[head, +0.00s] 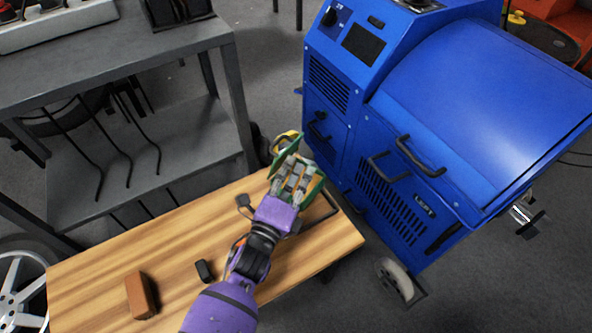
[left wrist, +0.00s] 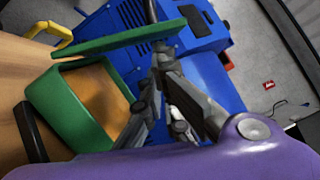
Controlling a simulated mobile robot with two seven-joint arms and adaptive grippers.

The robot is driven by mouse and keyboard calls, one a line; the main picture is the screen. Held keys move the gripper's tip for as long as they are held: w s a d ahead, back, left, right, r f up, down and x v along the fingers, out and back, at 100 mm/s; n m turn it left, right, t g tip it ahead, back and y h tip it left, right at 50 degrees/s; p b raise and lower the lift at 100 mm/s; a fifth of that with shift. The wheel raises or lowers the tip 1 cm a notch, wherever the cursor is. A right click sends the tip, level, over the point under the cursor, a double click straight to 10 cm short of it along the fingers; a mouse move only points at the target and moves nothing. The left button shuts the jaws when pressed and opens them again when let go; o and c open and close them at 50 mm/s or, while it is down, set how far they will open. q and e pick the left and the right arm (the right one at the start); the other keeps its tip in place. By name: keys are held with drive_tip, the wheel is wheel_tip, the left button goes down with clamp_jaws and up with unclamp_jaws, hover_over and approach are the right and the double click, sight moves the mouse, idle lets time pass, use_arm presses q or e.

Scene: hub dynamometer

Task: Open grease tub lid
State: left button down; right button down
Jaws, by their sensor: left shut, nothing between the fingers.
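The green grease tub (head: 314,191) stands at the far right end of the wooden bench top. It also shows in the left wrist view (left wrist: 58,105), with brown-orange grease inside. Its green lid (head: 284,155) is raised and stands tilted up at one side of the tub; it also shows in the left wrist view (left wrist: 112,40). My left gripper (head: 297,170) is over the tub, beside the raised lid. In the left wrist view its fingers (left wrist: 160,62) are shut and empty, close to the lid; whether they touch it I cannot tell. My right gripper is not in view.
A brown block (head: 141,295) and a small black object (head: 204,271) lie on the bench (head: 90,280). A yellow-handled item (head: 286,139) sits at its far edge. The blue dynamometer (head: 400,150) stands close to the right. A grey shelf cart (head: 130,60) is behind.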

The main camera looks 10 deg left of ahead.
use_arm(q)
drive_tip(key=r+p, duration=0.1)
drive_tip(key=a+r+n+p, duration=0.1)
drive_tip(key=p, duration=0.1)
drive_tip(key=shift+w+a, duration=0.15)
drive_tip(key=shift+w, duration=0.25)
drive_tip(key=shift+w+a, duration=0.1)
drive_tip(key=shift+a, duration=0.1)
drive_tip(key=shift+f, duration=0.1)
